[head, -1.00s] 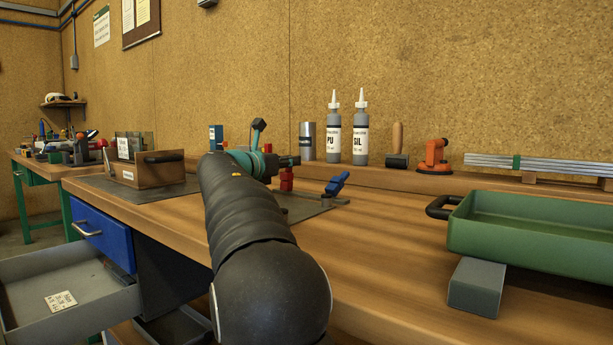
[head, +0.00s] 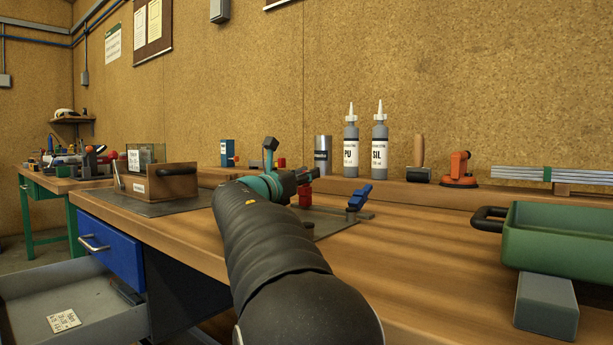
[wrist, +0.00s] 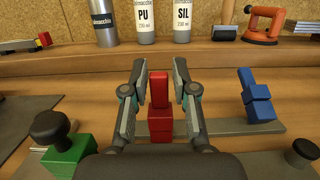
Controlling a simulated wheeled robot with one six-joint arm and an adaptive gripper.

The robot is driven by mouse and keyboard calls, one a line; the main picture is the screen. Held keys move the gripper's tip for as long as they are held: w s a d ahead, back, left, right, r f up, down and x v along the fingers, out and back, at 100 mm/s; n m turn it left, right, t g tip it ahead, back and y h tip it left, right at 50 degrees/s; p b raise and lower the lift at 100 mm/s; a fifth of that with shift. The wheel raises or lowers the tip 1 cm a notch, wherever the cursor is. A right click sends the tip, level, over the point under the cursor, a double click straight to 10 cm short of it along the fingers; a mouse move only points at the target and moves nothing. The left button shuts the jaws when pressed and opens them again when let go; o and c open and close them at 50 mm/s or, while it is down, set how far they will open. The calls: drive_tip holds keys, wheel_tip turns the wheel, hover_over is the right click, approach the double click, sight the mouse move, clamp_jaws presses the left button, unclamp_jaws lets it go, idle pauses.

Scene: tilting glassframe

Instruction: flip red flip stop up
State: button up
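The red flip stop (wrist: 160,122) stands on a grey metal plate in the wrist view, with a narrow red upper part above a wider red block. My gripper (wrist: 160,92) is open, one finger on each side of its upper part, with a visible gap at both sides. In the head view the red flip stop (head: 305,197) shows just below my gripper (head: 310,174), partly hidden by it. A blue flip stop (wrist: 257,98) stands to the right, its upper part leaning; it also shows in the head view (head: 358,197).
A green block with a black knob (wrist: 68,150) is at the lower left in the wrist view, a dark knob (wrist: 302,152) at the lower right. Bottles (head: 351,150) stand on the rear ledge. A green tray (head: 560,240) is at right. Bare bench lies between.

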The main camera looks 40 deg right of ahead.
drive_tip(key=shift+o, duration=0.4)
drive_tip(key=shift+a, duration=0.1)
drive_tip(key=shift+a+f, duration=0.1)
drive_tip(key=shift+a, duration=0.15)
drive_tip(key=shift+v, duration=3.5)
